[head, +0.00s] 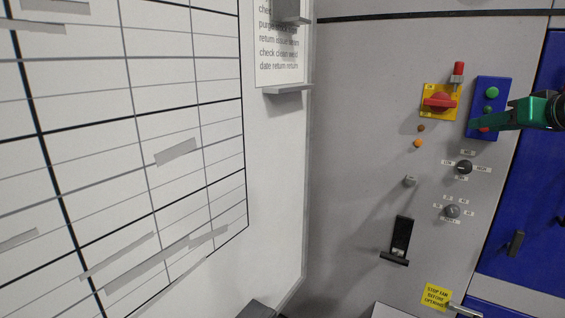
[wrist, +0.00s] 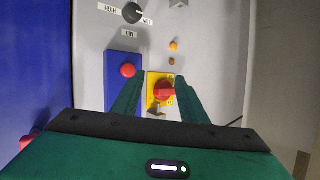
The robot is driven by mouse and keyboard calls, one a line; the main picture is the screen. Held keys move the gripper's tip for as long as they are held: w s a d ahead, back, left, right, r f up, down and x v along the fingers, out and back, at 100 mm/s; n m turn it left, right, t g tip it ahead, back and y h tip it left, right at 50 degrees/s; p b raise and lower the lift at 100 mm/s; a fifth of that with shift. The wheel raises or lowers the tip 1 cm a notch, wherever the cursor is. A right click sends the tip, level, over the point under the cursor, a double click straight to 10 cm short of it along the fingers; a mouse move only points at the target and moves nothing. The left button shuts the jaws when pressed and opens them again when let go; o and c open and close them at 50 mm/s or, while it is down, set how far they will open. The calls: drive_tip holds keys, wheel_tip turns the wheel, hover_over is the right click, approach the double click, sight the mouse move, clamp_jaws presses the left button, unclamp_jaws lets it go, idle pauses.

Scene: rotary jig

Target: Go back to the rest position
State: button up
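My gripper (head: 484,124) reaches in from the right edge of the head view, in front of the lower part of a blue button box (head: 490,88). In the wrist view its two green fingers (wrist: 159,80) stand apart. A red rotary switch (wrist: 165,92) on a yellow plate shows between the fingers; I cannot tell how far beyond them it is. In the head view this red switch (head: 440,102) is left of my gripper, with no finger on it. Nothing is held.
The grey panel carries selector knobs (head: 464,167), a small orange lamp (head: 418,143) and a black holder (head: 400,240). A blue door (head: 530,200) is at the right. A whiteboard (head: 120,150) fills the left. The space before the panel's middle looks clear.

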drive_tip(key=s+a+f+m+g, duration=0.25)
drive_tip(key=s+f+g, duration=0.2)
drive_tip(key=f, duration=0.65)
drive_tip(key=s+a+f+m+g, duration=0.1)
drive_tip(key=s+a+f+g, duration=0.2)
drive_tip(key=s+f, duration=0.6)
drive_tip(key=s+a+f+m+g, duration=0.2)
drive_tip(key=s+a+f+g, duration=0.2)
drive_tip(key=s+f, duration=0.6)
drive_tip(key=s+g, duration=0.2)
drive_tip(key=s, duration=0.6)
drive_tip(key=shift+s+h, duration=0.2)
drive_tip(key=shift+h, duration=0.2)
drive_tip(key=shift+a, duration=0.1)
